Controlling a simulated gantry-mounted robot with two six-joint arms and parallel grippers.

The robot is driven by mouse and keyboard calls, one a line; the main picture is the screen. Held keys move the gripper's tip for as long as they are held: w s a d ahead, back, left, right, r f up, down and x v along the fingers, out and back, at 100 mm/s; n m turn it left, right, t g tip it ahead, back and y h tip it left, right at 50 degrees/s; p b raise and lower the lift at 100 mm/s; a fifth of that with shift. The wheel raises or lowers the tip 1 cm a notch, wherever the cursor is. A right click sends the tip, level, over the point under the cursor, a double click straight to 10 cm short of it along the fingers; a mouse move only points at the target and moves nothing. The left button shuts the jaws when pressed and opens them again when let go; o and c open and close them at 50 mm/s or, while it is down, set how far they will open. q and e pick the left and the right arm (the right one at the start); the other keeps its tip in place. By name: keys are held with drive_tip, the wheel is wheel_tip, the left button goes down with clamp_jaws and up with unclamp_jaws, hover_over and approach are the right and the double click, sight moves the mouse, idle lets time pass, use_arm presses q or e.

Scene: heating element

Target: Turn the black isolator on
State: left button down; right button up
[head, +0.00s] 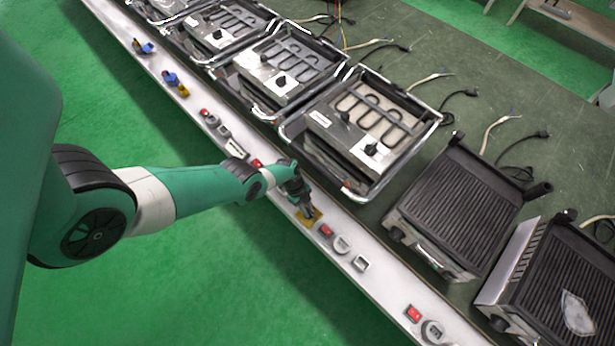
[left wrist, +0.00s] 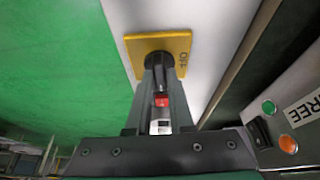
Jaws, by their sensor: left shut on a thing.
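The black isolator (left wrist: 158,60) is a round black knob on a square yellow plate (left wrist: 184,43), fixed to the long white strip along the bench edge. In the head view the yellow plate (head: 309,219) shows just under my left gripper (head: 305,210). In the left wrist view the fingers of my left gripper (left wrist: 159,72) are closed on the knob, one on each side. My right gripper is in neither view.
The white strip (head: 385,280) also carries red switches (head: 326,230), round sockets (head: 342,245) and blue isolators (head: 170,78). Heating units (head: 365,125) in metal frames and ribbed black grills (head: 460,195) stand close to the right. The green floor on the left is clear.

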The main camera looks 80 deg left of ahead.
use_arm(q)
drive_tip(key=shift+m, duration=0.3)
drive_tip(key=c, duration=0.8)
unclamp_jaws()
drive_tip(key=shift+r, duration=0.1)
drive_tip(key=p+v, duration=0.9)
drive_tip(key=v, duration=0.2)
drive_tip(key=shift+r+p, duration=0.25)
drive_tip(key=shift+p, duration=0.15)
drive_tip(key=shift+a, duration=0.1)
